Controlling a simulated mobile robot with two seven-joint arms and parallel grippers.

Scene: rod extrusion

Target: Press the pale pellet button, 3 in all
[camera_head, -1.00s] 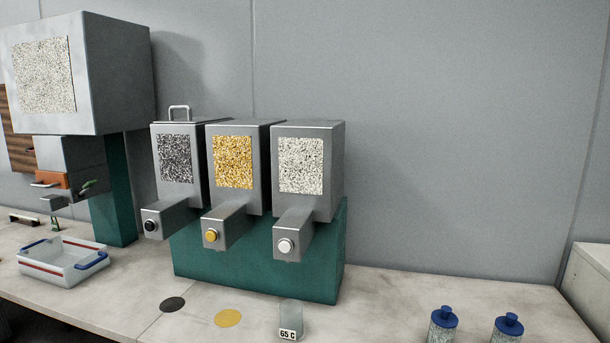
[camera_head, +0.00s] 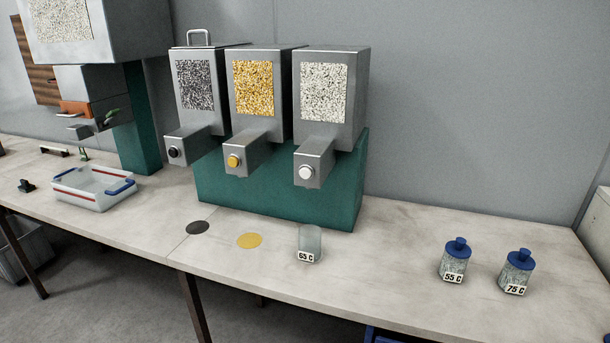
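The pale pellet button (camera_head: 306,172) is a white round button on the front of the spout below the right-hand hopper (camera_head: 323,92), whose window shows pale pellets. A clear cup labelled 65 C (camera_head: 309,243) stands upright on the bench below that spout. I cannot make out any pellets in it. The yellow button (camera_head: 234,161) and the black button (camera_head: 174,152) are on the two hoppers to the left. Neither of my grippers is in view.
A dark disc (camera_head: 198,227) and a yellow disc (camera_head: 249,240) lie on the bench. Blue-lidded jars labelled 55 C (camera_head: 454,260) and 75 C (camera_head: 516,272) stand at right. A clear tray (camera_head: 92,188) with blue handles stands at left. The bench between cup and jars is clear.

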